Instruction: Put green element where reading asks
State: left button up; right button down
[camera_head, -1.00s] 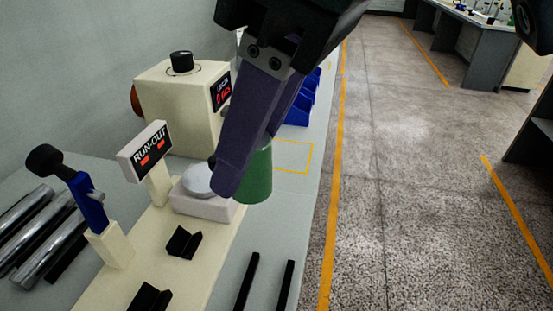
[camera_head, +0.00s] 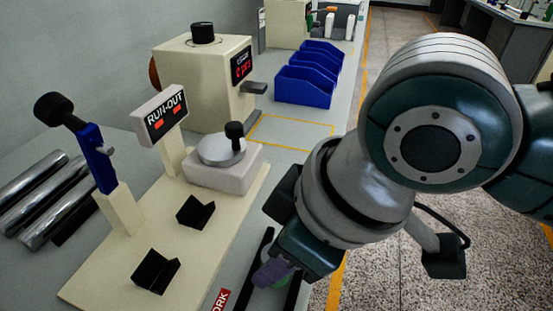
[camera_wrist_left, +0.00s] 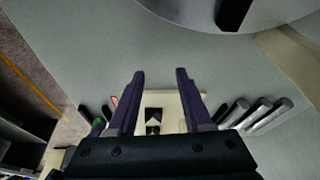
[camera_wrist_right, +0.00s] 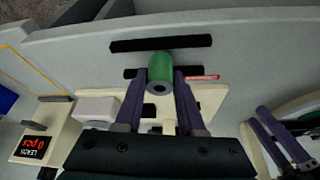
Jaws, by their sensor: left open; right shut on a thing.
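The green element (camera_wrist_right: 160,67) is a hollow cylinder. My right gripper (camera_wrist_right: 159,82) is shut on it, above or between two black rails; whether it touches them I cannot tell. In the head view my right gripper (camera_head: 272,272) is low beside the cream base, with the green element (camera_head: 284,281) mostly hidden. The RUN-OUT display (camera_head: 164,117) shows red marks too small to read. A second display on the cream box shows red digits (camera_head: 243,67); in the right wrist view that display (camera_wrist_right: 32,147) seems to read 0 pcs. My left gripper (camera_wrist_left: 160,73) is open and empty.
The cream base (camera_head: 110,290) carries two black V-blocks (camera_head: 196,212) and a white block with a grey disc (camera_head: 221,149) and black knob. Metal rods (camera_head: 45,200) lie at left. Blue bins (camera_head: 305,88) and a yellow-outlined area (camera_head: 290,132) are behind. A red label (camera_head: 220,300) lies in front.

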jog(key=shift+f, duration=0.3)
